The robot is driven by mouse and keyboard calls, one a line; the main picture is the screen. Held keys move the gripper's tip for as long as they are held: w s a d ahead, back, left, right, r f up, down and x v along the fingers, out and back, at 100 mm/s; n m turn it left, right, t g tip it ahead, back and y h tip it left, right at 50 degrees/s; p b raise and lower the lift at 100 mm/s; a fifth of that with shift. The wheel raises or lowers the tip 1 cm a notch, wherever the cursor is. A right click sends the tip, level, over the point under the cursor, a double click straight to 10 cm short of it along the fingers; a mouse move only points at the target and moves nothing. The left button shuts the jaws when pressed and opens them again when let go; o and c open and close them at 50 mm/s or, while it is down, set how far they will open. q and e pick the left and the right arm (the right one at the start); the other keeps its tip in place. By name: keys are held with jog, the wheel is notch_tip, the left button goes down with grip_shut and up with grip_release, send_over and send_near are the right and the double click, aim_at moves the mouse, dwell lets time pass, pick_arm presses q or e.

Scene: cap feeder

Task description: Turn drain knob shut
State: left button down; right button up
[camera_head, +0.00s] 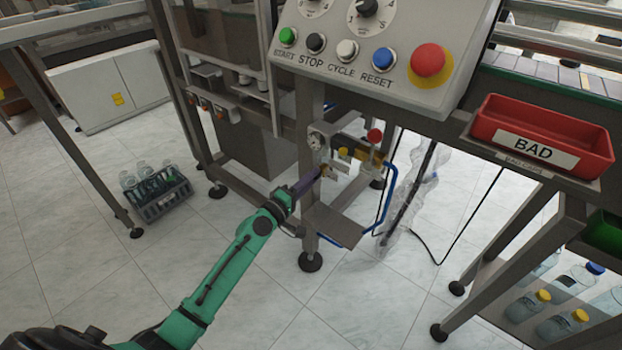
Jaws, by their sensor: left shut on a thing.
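My left arm reaches in from the bottom left, and its gripper (318,176) is at the small valve assembly under the control panel. A round gauge (315,141) is on the post above the gripper. My right gripper is not in view.
The control panel (400,95) with several buttons overhangs the valve. A metal plate (336,226) and a blue hose (384,205) are below and right of the gripper. The red BAD bin (545,137) is at right. A bottle crate (160,203) stands on the floor at left.

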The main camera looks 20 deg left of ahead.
pick_arm(q)
jog(key=shift+f, duration=0.1)
dwell(0.3)
jog(key=c, duration=0.6)
grip_release()
jog(key=b+v, duration=0.4)
jog(key=v, duration=1)
jog(key=shift+s+a+b, duration=0.1)
jog(key=shift+s+b, duration=0.15)
jog(key=shift+b, duration=0.15)
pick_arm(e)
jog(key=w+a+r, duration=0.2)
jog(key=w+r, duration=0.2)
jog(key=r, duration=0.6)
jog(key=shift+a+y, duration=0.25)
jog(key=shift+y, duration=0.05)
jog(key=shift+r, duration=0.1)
